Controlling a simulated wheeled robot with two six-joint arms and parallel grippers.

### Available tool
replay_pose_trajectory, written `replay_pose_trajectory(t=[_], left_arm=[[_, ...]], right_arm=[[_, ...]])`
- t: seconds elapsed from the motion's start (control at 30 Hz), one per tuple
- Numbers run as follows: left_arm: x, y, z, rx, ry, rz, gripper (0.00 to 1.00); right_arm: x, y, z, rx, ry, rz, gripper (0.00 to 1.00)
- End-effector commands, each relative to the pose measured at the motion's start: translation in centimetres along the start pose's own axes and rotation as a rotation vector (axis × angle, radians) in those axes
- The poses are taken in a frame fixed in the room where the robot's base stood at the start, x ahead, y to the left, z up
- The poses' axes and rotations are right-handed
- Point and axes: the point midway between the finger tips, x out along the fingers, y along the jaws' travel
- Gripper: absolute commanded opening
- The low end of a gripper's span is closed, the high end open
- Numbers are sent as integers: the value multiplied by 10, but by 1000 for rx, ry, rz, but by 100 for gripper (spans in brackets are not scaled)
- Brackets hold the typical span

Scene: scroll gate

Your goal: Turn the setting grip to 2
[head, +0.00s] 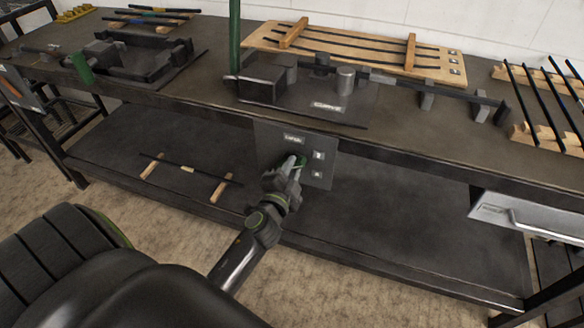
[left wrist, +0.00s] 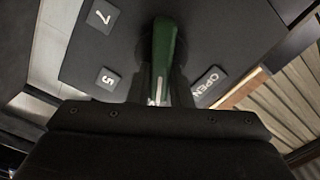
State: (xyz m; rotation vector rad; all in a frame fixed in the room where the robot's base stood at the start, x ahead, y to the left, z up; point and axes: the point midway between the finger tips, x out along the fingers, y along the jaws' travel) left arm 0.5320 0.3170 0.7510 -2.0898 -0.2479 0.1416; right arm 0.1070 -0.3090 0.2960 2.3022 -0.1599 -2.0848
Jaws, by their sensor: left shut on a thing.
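The setting grip is a green handle (left wrist: 163,52) on a dark panel (head: 322,184) at the front of the workbench. In the left wrist view it stands between my fingers, and its end points toward the top of the picture. My right gripper is not in view.
The bench top (head: 190,92) holds a machine (head: 345,80) with a long bar, a wooden rack (head: 350,50) of dark rods, and another rod rack (head: 548,100) at right. A lower shelf (head: 400,215) runs below the panel, with a rod on wooden supports (head: 188,170) at left.

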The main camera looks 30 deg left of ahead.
Motion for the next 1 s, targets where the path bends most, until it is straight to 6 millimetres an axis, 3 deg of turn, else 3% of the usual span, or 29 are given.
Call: replay_pose_trajectory(t=[0.43, 0.47, 0.6, 1.0], left_arm=[[0, 1, 1, 7, -1, 2, 0], [0, 1, 1, 7, -1, 2, 22], [0, 1, 0, 7, -1, 2, 40], [1, 0, 0, 7, 1, 2, 40]], right_arm=[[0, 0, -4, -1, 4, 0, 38], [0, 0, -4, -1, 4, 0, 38], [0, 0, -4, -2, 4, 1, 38], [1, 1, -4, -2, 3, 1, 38]])
